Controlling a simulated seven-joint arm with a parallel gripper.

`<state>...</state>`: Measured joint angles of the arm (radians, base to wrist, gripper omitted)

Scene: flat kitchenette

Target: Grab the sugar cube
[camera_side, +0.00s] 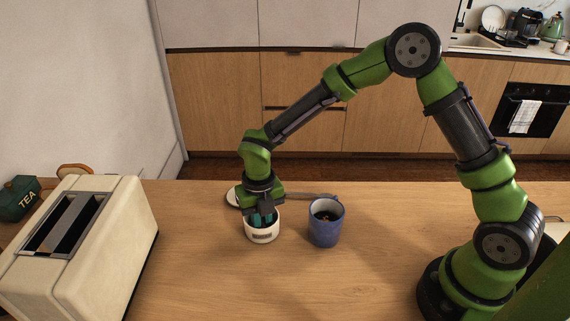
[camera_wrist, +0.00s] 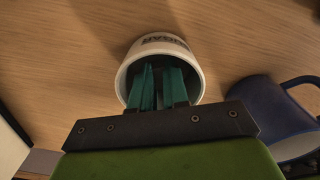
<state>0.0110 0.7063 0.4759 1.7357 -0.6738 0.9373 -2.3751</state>
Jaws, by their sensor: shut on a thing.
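My gripper (camera_side: 264,218) reaches down into a white sugar bowl (camera_side: 262,236) on the wooden counter. In the wrist view the teal fingers of my gripper (camera_wrist: 160,84) are inside the bowl (camera_wrist: 128,70), whose dark lettering shows on its far side. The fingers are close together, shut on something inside. The sugar cube itself cannot be made out; the fingers and the bowl wall hide it.
A blue mug (camera_side: 326,226) with dark contents stands just right of the bowl; it also shows in the wrist view (camera_wrist: 262,108). A cream toaster (camera_side: 110,240) stands at left, with a green tea tin (camera_side: 20,198) behind it. The front middle counter is clear.

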